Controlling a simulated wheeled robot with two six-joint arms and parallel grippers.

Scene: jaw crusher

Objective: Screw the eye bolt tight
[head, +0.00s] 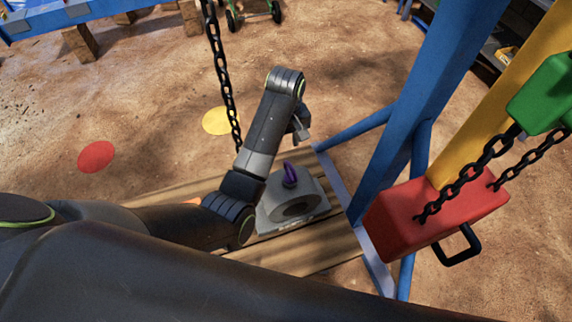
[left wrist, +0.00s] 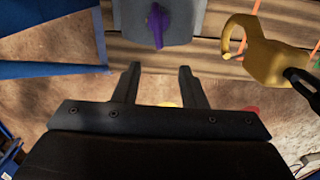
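The purple eye bolt (head: 289,175) stands on top of a grey block (head: 309,194) with a round dark opening in its side. The block rests on wooden planks. In the left wrist view the eye bolt (left wrist: 158,24) is at the top centre, on the grey block (left wrist: 191,20). My left gripper (head: 301,126) is above and beyond the bolt in the head view. In the left wrist view its two fingers (left wrist: 160,68) are apart with nothing between them, and the bolt lies past their tips, apart from them. My right gripper is not in view.
A dark chain (head: 222,75) hangs down behind my left arm. A yellow hook (left wrist: 268,52) is right of the bolt in the wrist view. A blue post (head: 420,100) and a red block (head: 437,213) on chains stand to the right. Open dirt lies left.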

